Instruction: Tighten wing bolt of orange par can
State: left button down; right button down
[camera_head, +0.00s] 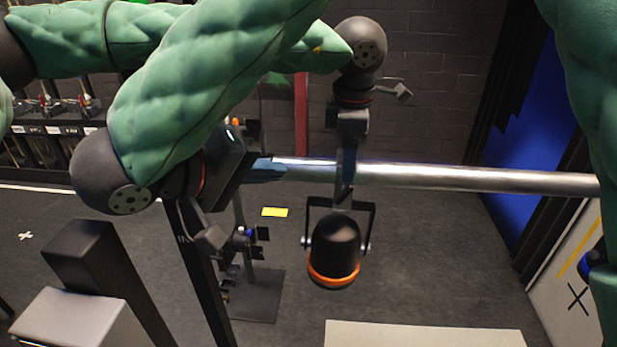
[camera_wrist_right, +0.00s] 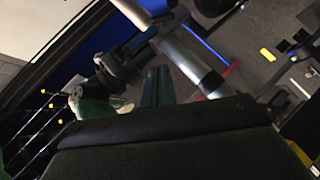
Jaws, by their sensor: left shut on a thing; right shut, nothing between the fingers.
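The orange par can (camera_head: 333,250) is a black can with an orange rim, hanging in a black yoke below the metal pipe (camera_head: 455,177), rim down. My left gripper (camera_head: 346,185) points down in front of the pipe, just above the yoke. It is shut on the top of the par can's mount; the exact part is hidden. I cannot make out the wing bolt. My right gripper (camera_head: 268,168) is shut and empty at the pipe's left end, left of the par can. Its bluish fingers (camera_wrist_right: 157,88) show beside the pipe (camera_wrist_right: 193,62) in the right wrist view.
A black stand (camera_head: 257,285) with small clamps stands left of the par can. A pale surface (camera_head: 425,335) is at the bottom. A rack (camera_head: 55,105) lines the back left, and a white panel (camera_head: 575,270) stands at right. The pipe to the right is clear.

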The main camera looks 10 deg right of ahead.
aim_at(349, 187)
jog(key=s+d+f+x, duration=0.1)
jog(key=s+x, duration=0.1)
jog(key=x, duration=1)
jog(key=shift+d, duration=0.2)
jog(key=shift+s+f, duration=0.1)
jog(key=shift+f, duration=0.05)
jog(key=shift+s+d+f+m+y, duration=0.1)
jog(key=shift+d+m+y, duration=0.2)
jog(key=shift+y, duration=0.2)
jog(key=shift+s+d+m+y, duration=0.1)
jog(key=shift+d+m+y, duration=0.2)
jog(key=shift+y, duration=0.2)
jog(key=shift+s+d+m+y, duration=0.15)
jog(key=shift+d+m+y, duration=0.2)
jog(key=shift+m+y, duration=0.4)
jog(key=shift+y, duration=0.25)
jog(key=shift+r, duration=0.2)
